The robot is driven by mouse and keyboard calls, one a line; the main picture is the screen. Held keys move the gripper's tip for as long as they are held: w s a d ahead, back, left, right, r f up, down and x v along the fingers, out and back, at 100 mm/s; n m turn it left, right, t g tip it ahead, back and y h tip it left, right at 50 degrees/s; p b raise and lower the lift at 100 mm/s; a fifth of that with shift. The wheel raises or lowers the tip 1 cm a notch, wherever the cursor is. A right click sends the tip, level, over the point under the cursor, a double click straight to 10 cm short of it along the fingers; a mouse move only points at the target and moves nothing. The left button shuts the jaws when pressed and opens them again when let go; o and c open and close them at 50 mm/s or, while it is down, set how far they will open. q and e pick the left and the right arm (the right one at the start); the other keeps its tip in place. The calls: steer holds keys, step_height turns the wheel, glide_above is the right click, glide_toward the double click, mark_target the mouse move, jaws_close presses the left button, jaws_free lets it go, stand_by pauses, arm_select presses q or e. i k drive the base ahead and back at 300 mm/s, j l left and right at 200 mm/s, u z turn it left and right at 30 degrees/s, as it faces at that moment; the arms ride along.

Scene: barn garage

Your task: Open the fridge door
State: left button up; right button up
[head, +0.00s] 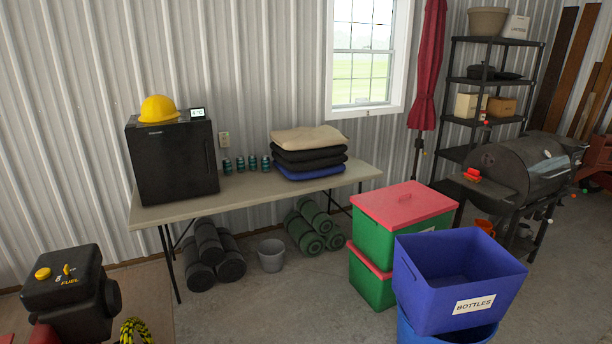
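A small black fridge (172,160) stands at the left end of a folding table against the metal wall. Its front door (178,164) faces the room and appears shut. A thin vertical handle (208,155) seems to run near the door's right edge, though it is dark and hard to make out. A yellow hard hat (159,109) and a small display reading a temperature (197,113) are on top of the fridge. Neither of my grippers is in view.
The folding table (240,196) also holds several cans (240,165) and folded cushions (305,160). Rolled mats (207,250) and a grey bucket (271,255) sit below. A black fuel can (75,290) is front left; a blue bottles bin (455,285) and lidded boxes (400,208) stand right.

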mark_target(173, 162)
steer(key=i+u, duration=0.25)
steer(key=i, duration=0.55)
steer(key=i+l+u, duration=0.15)
steer(key=i+u, duration=0.15)
steer(key=i, duration=0.45)
steer(key=i+u, duration=0.3)
steer(key=i, duration=0.5)
steer(key=i+l+u, duration=0.25)
steer(key=i, duration=0.5)
steer(key=i+u, duration=0.5)
steer(key=i+l+u, duration=0.15)
steer(key=i+u, duration=0.35)
steer(key=i, duration=0.1)
